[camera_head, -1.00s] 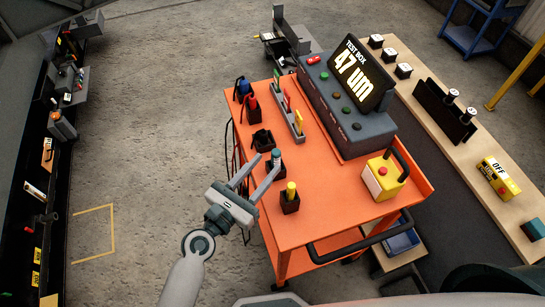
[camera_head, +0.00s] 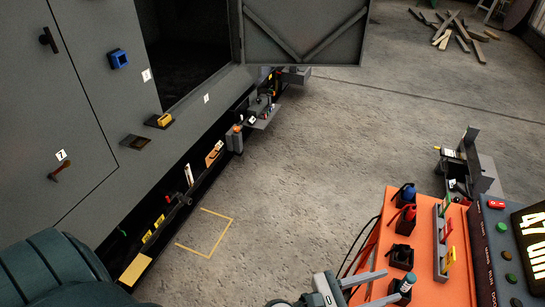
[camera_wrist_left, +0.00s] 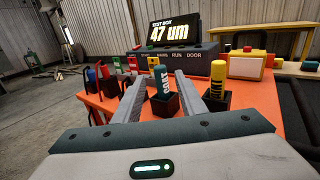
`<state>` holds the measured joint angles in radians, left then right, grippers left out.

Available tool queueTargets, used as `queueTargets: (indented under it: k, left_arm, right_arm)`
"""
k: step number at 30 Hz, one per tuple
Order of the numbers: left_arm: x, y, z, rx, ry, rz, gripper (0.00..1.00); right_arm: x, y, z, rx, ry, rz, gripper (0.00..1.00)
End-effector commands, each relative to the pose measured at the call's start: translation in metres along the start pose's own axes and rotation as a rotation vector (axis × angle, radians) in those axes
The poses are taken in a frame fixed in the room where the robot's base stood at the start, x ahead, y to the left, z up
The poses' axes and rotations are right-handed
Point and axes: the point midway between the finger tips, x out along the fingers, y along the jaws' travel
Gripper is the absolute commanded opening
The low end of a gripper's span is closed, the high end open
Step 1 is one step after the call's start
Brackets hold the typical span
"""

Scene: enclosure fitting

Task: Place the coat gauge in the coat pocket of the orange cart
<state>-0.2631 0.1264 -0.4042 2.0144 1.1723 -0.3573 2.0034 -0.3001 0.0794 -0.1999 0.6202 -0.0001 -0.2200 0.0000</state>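The coat gauge (camera_wrist_left: 162,80), a teal cylinder with COAT lettering, stands upright in a black pocket (camera_wrist_left: 167,104) on the orange cart (camera_head: 432,262). The gauge also shows at the bottom of the head view (camera_head: 408,281). My left gripper (camera_head: 393,284) is open, with its fingers pointing at the gauge. In the left wrist view the gauge appears between the fingers; whether they touch it I cannot tell. The gauge's lower end is hidden in the pocket. My right gripper is not in view.
A yellow-topped tool (camera_wrist_left: 218,78) stands in a pocket beside the gauge. An apparently empty black holder (camera_head: 403,253), blue and red tools and a grey rack (camera_head: 443,240) are on the cart. The test box (camera_head: 500,235) reads 47 um. Open floor lies left of the cart.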

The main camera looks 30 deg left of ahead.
Motion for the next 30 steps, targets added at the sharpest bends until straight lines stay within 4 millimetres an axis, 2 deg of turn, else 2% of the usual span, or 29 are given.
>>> queueTargets:
  k: [9, 14, 17, 23, 26, 30]
  left_arm:
    - [0.000, 0.000, -0.001, 0.007, 0.001, 0.001, 0.38]
    - [-0.001, 0.006, -0.007, 0.105, 0.020, 0.017, 0.38]
    - [-0.002, 0.015, -0.018, 0.254, 0.051, 0.038, 0.38]
    - [-0.009, 0.043, -0.051, 0.735, 0.168, 0.079, 0.38]
    - [-0.015, 0.057, -0.071, 0.995, 0.245, 0.077, 0.38]
    - [-0.027, 0.075, -0.108, 1.314, 0.365, 0.038, 0.38]
  right_arm:
    - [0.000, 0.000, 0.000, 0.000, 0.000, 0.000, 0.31]
    - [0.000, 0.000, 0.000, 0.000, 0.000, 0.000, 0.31]
    - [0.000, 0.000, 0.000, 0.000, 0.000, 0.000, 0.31]
    - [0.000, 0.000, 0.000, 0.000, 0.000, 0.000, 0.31]
    - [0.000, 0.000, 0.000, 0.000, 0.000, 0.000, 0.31]
    - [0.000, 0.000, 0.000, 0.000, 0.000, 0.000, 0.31]
